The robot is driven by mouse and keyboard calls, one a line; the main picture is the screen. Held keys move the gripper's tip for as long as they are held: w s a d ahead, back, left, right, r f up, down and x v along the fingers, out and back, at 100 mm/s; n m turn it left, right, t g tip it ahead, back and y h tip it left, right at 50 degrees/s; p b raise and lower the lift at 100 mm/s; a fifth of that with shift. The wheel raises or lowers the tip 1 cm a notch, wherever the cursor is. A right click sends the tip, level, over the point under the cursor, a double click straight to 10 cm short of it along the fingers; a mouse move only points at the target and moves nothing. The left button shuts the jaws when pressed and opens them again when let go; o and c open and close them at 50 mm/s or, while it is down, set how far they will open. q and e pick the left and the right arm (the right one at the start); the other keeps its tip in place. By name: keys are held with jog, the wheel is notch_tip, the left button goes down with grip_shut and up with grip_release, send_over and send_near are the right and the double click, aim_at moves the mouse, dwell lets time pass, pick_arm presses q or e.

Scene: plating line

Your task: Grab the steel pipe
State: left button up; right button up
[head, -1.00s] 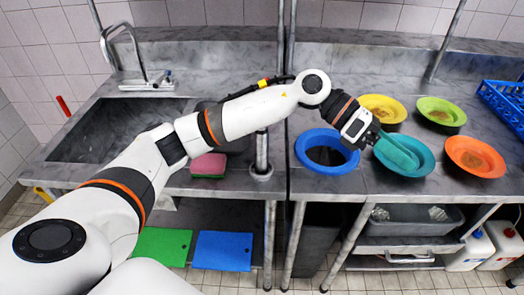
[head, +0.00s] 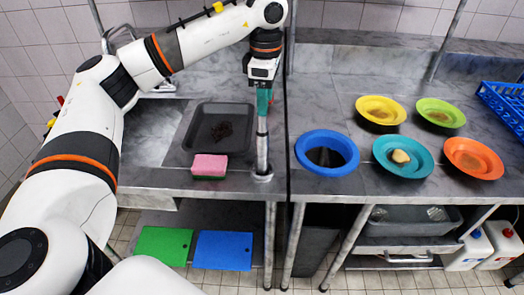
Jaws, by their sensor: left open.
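The steel pipe (head: 262,146) stands upright in a round flange on the counter, just left of the dark seam between the two counters. My left gripper (head: 263,107) points straight down over the pipe's top end, with its teal fingers in line with the pipe. It is open. The fingers hide the top of the pipe, so I cannot tell whether they are around it or just above it. My right gripper is not in view.
A dark tray (head: 205,120) with brown residue and a pink sponge (head: 209,166) lie left of the pipe. A blue ring (head: 327,171) around a hole is to the right. Several coloured plates, including a teal one (head: 381,164), stand further right.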

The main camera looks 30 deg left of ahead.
aim_at(262, 118)
pick_arm(q)
jog(key=f, duration=0.1)
jog(key=f+p, duration=0.1)
jog(key=f, duration=0.1)
jog(key=f+p, duration=0.1)
jog(key=shift+s+a+f, duration=0.2)
jog(key=shift+s+f, duration=0.2)
jog(key=shift+f, duration=0.45)
jog(key=shift+w, duration=0.1)
grip_shut()
